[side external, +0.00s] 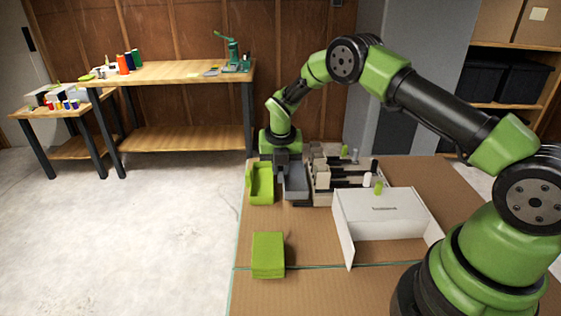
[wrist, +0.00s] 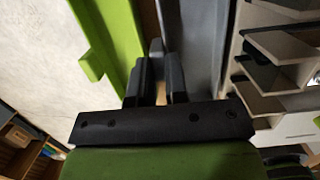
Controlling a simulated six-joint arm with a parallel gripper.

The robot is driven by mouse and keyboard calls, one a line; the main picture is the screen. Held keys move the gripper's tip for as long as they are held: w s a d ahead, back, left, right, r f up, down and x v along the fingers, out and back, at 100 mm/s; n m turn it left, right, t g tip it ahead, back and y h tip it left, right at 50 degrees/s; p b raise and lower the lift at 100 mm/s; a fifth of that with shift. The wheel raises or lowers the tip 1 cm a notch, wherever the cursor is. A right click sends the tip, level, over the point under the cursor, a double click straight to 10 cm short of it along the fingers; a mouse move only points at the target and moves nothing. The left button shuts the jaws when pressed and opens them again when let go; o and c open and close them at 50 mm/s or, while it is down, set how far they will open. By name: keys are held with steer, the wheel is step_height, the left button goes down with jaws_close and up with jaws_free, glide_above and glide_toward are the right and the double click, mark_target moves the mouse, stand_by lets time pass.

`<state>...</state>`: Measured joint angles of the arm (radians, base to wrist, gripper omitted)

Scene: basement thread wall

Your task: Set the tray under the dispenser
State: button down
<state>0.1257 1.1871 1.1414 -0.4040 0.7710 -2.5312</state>
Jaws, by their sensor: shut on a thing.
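A grey tray (side external: 296,184) stands at the back left of the cardboard-covered table, right beside a rack-like dispenser (side external: 328,180) with pale compartments and dark channels. My gripper (side external: 283,165) points down at the tray's back left and appears shut on its left wall. In the wrist view, the dark fingers (wrist: 160,85) straddle the rim of the grey tray (wrist: 203,45); their tips are partly hidden. The dispenser's pale slots show at the right of the wrist view (wrist: 285,55).
A green tray (side external: 261,186) lies close on the left of the grey one, also in the wrist view (wrist: 112,35). A green box (side external: 268,256) sits nearer the front. A white panelled box (side external: 382,216) stands before the dispenser. Cardboard between green box and white box is clear.

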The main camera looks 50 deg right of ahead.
steer(key=shift+f, duration=0.65)
steer(key=c, duration=1.1)
jaws_free()
steer(key=shift+o, duration=0.2)
steer(key=shift+r, duration=3.55)
steer(key=s+a+r+m+t+y, duration=0.1)
steer(key=s+a+r+m, duration=0.2)
steer(key=s+r+m, duration=0.35)
steer(key=s+a+r+m+t, duration=0.25)
steer(key=r+m, duration=0.55)
steer(key=r, duration=0.4)
steer(key=s+a+r+m+t+y, duration=0.1)
steer(key=s+a+m, duration=0.1)
steer(key=s+m, duration=0.6)
steer(key=s+a+r+m+t+y, duration=0.1)
steer(key=s+a+m, duration=0.2)
steer(key=s+m, duration=0.5)
steer(key=s, duration=0.4)
steer(key=shift+r+y, duration=0.3)
steer(key=shift+r, duration=0.1)
